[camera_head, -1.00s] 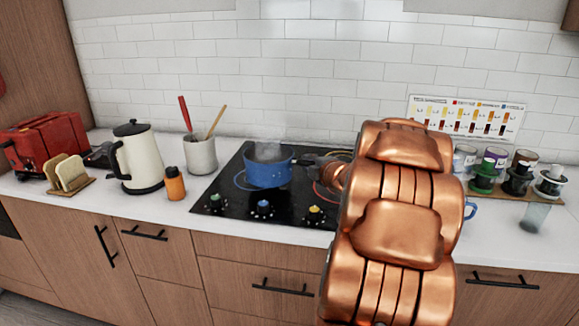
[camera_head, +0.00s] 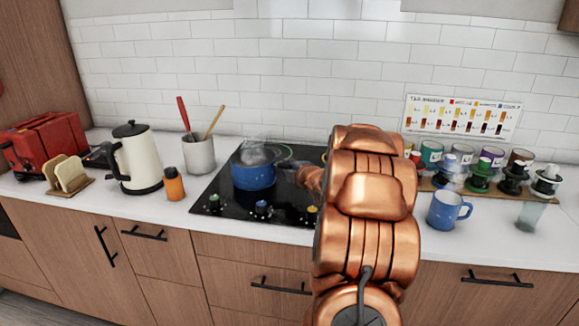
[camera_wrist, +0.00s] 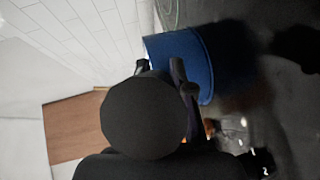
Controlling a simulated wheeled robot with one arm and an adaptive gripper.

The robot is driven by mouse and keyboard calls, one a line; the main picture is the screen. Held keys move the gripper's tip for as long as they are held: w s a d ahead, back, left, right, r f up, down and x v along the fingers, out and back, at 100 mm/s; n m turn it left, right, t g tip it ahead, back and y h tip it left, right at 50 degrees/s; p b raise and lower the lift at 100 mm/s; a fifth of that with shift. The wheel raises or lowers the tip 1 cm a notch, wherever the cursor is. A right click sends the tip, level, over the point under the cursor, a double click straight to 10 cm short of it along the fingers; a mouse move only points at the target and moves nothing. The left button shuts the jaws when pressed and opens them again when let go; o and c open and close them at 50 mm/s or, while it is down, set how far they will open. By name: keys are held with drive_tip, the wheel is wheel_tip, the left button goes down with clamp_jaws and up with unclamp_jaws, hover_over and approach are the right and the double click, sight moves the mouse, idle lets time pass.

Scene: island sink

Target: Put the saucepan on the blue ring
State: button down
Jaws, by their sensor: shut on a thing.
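The blue saucepan (camera_head: 253,176) is upright over the left front part of the black cooktop (camera_head: 222,190), with faint steam above it. The blue ring is not visible now; the pan covers the area where its arc showed. I cannot tell whether the pan's base touches the glass. My gripper (camera_wrist: 165,76) is shut on the saucepan's handle, to the right of the pan in the head view. The blue pan wall (camera_wrist: 181,52) fills the upper middle of the wrist view. My copper arm hides the right of the cooktop.
A green ring (camera_head: 285,150) shows behind the pan. Left are a utensil crock (camera_head: 200,155), an orange bottle (camera_head: 174,186) and a cream kettle (camera_head: 138,160). Right are a blue mug (camera_head: 446,211) and several coffee drippers on a wooden stand. Knobs (camera_head: 262,208) line the cooktop's front.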

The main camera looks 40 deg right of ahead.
idle(0.3)
drive_tip(key=c, duration=1)
unclamp_jaws()
drive_tip(key=shift+s+r, duration=0.1)
drive_tip(key=shift+b+v, duration=1.15)
drive_tip(key=shift+v, duration=4.8)
